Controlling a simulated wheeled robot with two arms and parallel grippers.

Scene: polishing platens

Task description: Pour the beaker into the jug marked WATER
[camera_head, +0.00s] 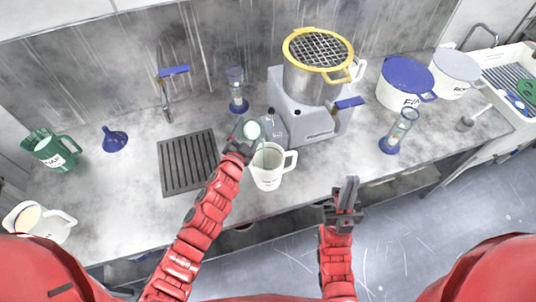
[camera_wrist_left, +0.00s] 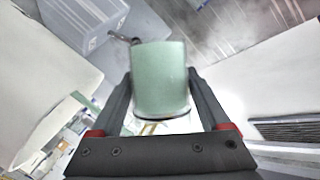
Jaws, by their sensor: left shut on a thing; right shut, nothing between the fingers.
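My left gripper (camera_head: 246,140) is shut on the beaker (camera_head: 252,130), whose pale green round end shows in the head view. In the left wrist view the pale green beaker (camera_wrist_left: 160,80) sits between the two fingers of my left gripper (camera_wrist_left: 160,105). A white jug (camera_head: 268,178) with a handle on its right stands just right of and nearer than the beaker; its inside looks greenish. I cannot read WATER on any jug. Whether the beaker is over the jug's mouth is unclear. My right gripper (camera_head: 347,195) is shut and empty, in front of the counter edge.
A grey machine (camera_head: 290,105) with a yellow-rimmed pot (camera_head: 310,85) stands behind the jug. A green jug (camera_head: 52,150), blue funnel (camera_head: 114,139) and drain grate (camera_head: 188,165) are left. Another white jug (camera_head: 50,226) is front left. Blue-based cylinders (camera_head: 236,90) (camera_head: 399,130) stand upright. Lidded pots (camera_head: 405,84) are right.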

